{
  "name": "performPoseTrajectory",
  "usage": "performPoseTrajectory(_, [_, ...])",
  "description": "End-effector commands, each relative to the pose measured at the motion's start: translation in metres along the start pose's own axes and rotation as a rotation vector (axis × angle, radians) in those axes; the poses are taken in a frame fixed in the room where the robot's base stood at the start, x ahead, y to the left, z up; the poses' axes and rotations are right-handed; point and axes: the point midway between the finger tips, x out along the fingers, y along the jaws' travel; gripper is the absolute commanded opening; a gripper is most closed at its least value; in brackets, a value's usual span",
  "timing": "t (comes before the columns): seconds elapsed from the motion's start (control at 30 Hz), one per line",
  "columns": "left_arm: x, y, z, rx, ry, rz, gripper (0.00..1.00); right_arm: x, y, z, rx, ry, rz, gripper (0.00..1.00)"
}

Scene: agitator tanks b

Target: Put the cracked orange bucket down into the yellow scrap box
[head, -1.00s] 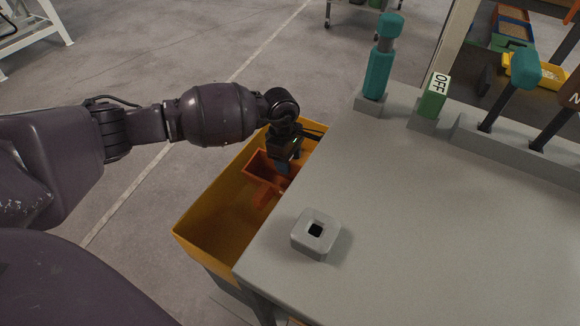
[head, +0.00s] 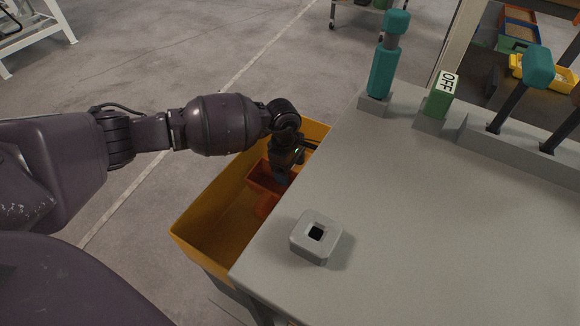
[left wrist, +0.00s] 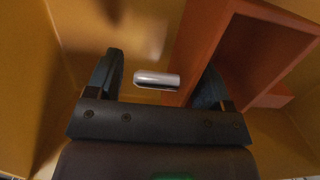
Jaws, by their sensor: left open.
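The orange bucket (head: 262,182) is inside the yellow scrap box (head: 212,206), toward its far end, below the rim. It is angular and open-topped. In the left wrist view the bucket (left wrist: 208,50) fills the upper right, with yellow box walls around it. My left gripper (head: 282,178) reaches down into the box at the bucket. Its two fingers (left wrist: 158,80) are spread apart, with a short shiny metal bar (left wrist: 157,79) between them. I cannot tell whether the bucket rests on the box floor, and I see no crack. My right gripper is not in view.
The grey bench (head: 430,220) borders the box on the right. On it are a grey block with a square hole (head: 316,236), a teal-handled lever (head: 384,68) and a green OFF block (head: 441,98). Open floor (head: 180,60) lies to the left.

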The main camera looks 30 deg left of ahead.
Motion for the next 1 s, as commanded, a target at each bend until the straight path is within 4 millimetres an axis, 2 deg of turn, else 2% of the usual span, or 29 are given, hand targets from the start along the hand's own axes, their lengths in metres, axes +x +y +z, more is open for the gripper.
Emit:
performPoseTrajectory(0.17, [-0.003, 0.0, 0.0, 0.0, 0.0, 0.001, 0.74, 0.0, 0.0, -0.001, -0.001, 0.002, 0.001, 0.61])
performPoseTrajectory(0.27, [-0.012, 0.001, 0.0, 0.001, 0.0, 0.004, 0.74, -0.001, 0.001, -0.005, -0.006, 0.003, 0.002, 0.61])
performPoseTrajectory(0.7, [-0.095, 0.002, 0.001, 0.001, 0.001, 0.009, 0.74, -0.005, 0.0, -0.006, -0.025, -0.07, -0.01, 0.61])
performPoseTrajectory(0.83, [-0.112, 0.001, 0.001, 0.001, 0.0, 0.006, 0.74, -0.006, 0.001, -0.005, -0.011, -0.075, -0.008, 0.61])
performPoseTrajectory(1.0, [-0.122, 0.0, 0.0, 0.001, 0.001, 0.002, 0.74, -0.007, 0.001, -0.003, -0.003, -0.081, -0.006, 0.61])
